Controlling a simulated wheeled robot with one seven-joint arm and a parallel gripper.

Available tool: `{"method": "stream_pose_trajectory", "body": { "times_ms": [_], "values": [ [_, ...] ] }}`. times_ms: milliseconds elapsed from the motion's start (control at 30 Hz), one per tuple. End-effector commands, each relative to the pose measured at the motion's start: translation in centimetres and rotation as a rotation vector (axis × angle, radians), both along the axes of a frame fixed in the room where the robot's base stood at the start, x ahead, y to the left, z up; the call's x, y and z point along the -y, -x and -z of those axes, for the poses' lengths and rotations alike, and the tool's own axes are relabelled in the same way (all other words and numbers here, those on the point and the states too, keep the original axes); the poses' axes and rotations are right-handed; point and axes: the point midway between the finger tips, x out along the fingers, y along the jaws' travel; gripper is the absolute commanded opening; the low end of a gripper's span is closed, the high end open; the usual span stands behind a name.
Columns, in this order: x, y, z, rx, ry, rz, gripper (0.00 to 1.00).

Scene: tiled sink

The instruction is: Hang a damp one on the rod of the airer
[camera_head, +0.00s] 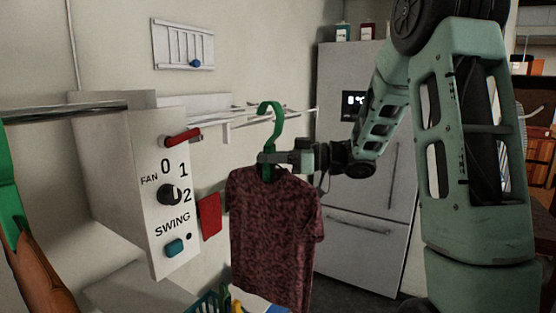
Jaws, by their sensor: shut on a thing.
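A dark red, mottled T-shirt (273,230) hangs on a green hanger (277,128). My gripper (268,158) is shut on the hanger just below its hook, with the shirt hanging below. The hook is raised at the height of a white airer with thin rods (240,117) on the wall behind. I cannot tell whether the hook touches or goes over a rod. A separate grey metal rod (60,112) runs in from the left to a white box.
The white box (165,215) has a fan knob, a red lever (183,135) and a teal swing button. A brown garment (38,270) on a green hanger is at the left edge. A basket (205,303) is below the shirt. A grey fridge (350,235) stands behind my arm.

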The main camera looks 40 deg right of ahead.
Motion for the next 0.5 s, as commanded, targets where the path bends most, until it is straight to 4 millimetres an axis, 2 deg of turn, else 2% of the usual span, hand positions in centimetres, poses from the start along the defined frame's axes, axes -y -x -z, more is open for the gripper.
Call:
{"method": "stream_pose_trajectory", "body": {
  "times_ms": [333,500],
  "values": [
    [-1.0,-2.5,0.0,0.001,-0.001,-0.002,0.0],
    [-0.9,-2.4,1.6,0.001,-0.002,0.0,0.0]
  ]
}}
